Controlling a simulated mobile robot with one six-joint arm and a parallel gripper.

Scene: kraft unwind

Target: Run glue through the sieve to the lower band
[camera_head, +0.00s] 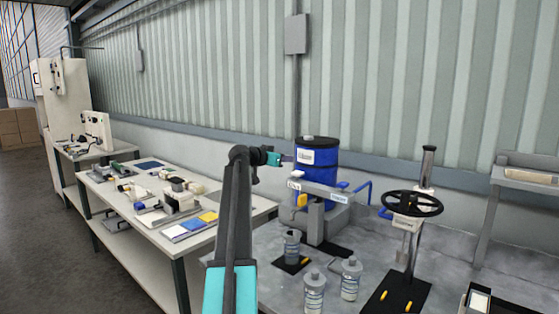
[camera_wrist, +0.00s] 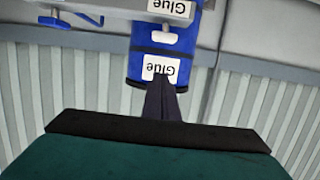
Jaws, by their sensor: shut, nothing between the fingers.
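A blue glue drum (camera_head: 316,170) with a black lid stands at the back of the grey bench. In the wrist view the drum (camera_wrist: 150,42) appears upside down, with "Glue" labels. My gripper (camera_head: 286,159) is shut and empty, in front of the drum's left side; its dark fingers (camera_wrist: 163,95) overlap the drum in the wrist view, and I cannot tell whether they touch it. A grey stand (camera_head: 316,222) with a yellow handle (camera_head: 302,201) and a blue lever (camera_head: 361,188) is below. A banded cup (camera_head: 292,248) sits on a black pad under it. I cannot pick out the sieve.
Two more banded containers (camera_head: 314,294) (camera_head: 350,281) stand in front. A press with a black handwheel (camera_head: 411,204) is on the right, near a grey shelf (camera_head: 524,178). A white table (camera_head: 113,205) with instruments is at left. A corrugated wall (camera_head: 380,70) closes the back.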

